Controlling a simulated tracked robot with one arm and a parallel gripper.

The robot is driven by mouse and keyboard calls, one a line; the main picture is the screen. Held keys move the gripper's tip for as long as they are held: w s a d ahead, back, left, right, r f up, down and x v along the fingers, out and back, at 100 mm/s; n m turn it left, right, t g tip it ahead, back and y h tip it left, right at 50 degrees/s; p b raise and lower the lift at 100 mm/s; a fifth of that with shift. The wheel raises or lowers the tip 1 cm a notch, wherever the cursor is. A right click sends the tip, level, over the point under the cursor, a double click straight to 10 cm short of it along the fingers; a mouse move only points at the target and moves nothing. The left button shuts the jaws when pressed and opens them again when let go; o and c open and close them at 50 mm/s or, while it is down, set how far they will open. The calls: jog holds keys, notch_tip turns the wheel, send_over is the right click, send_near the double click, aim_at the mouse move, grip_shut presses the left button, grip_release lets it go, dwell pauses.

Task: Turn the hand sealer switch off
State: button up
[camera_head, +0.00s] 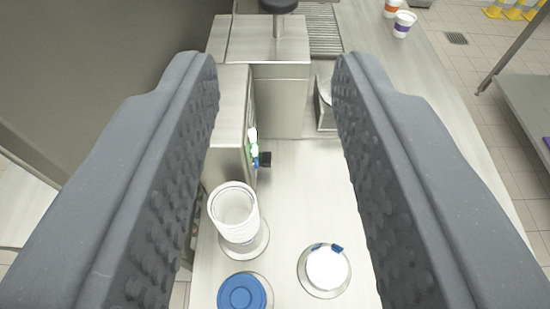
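My gripper (277,85) is open, its two grey fingers wide apart at the left and right with nothing between them. Beyond and below it stands a steel machine box (229,110) on the counter. On the box's right side are small controls, a lit white and green part (253,142) and a black knob or lever (265,159). I cannot tell which of these is the hand sealer switch, nor its position. The fingers are apart from the controls.
On the steel counter (300,205) stand a white cup (235,214), a blue round lid (242,292) and a white round item with blue tabs (326,268). Two small cups, orange-banded (392,8) and purple-banded (404,24), stand at the back right. A dark wall is at the left.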

jog(key=w+d+f+m+g+y+p, duration=0.15)
jog(key=w+f+g, duration=0.4)
jog(key=f, duration=0.75)
jog(key=m+y+p, duration=0.7)
jog(key=m+y, duration=0.3)
send_near(266, 160)
jog(key=shift+h, duration=0.25)
jog(key=x, duration=0.2)
jog(key=b+x, duration=0.1)
jog(key=x, duration=0.5)
jog(key=shift+w+d+f+b, duration=0.2)
jog(key=shift+f+b, duration=0.1)
grip_shut()
